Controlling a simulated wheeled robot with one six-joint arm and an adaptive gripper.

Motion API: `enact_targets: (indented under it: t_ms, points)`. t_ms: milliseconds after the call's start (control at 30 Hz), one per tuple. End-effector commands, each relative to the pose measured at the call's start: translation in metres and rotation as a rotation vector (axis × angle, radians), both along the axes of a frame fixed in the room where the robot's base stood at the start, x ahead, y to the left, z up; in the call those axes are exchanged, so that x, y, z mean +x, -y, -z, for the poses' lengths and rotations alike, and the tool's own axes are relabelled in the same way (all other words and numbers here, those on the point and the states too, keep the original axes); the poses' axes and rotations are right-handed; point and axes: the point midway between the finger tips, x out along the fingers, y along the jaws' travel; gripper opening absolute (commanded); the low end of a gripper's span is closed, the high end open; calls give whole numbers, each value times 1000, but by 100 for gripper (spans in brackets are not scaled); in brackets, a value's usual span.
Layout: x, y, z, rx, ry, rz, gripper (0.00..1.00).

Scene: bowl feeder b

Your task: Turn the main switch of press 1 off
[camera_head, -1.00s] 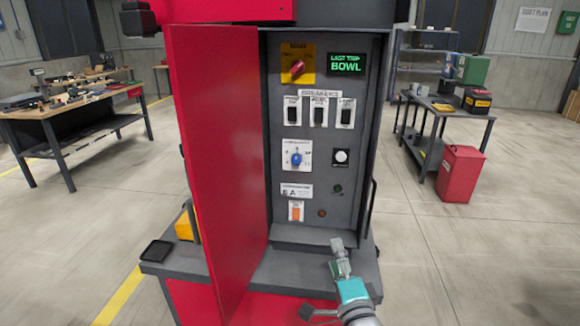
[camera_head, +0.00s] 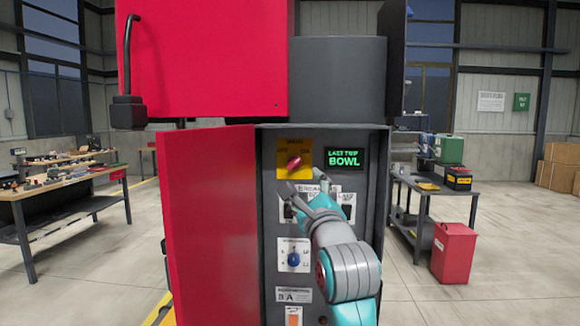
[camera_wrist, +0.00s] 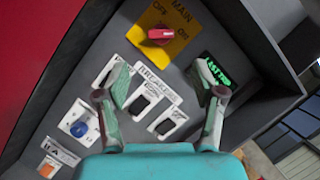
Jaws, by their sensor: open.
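The main switch is a red rotary handle (camera_head: 294,163) on a yellow plate (camera_head: 308,170), at the upper left of the grey control panel. In the wrist view the red handle (camera_wrist: 161,33) lies beyond my fingertips, near the top, with its plate lettered "MAIN". The handle looks tilted in the head view. My gripper (camera_head: 298,190) is open and empty, just below the yellow plate, in front of the breaker row. In the wrist view its two fingers (camera_wrist: 165,85) stand wide apart, with the breakers between them. Nothing touches the handle that I can see.
The open red cabinet door (camera_head: 212,225) stands to the left of the panel. A green-lit display (camera_head: 343,159) reading "LAST TRIP BOWL" is right of the switch. A blue knob (camera_head: 293,259) and an orange switch (camera_head: 294,316) sit lower. The arm hides part of the breakers.

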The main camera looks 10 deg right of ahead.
Motion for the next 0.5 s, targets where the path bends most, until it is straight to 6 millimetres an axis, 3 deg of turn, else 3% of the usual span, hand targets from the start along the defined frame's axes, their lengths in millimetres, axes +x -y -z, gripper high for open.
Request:
enact_targets:
  t_ms: [167, 500]
  points:
    - [10, 0, -6, 8, 0, -2, 68]
    - [65, 2, -21, 7, 0, -2, 68]
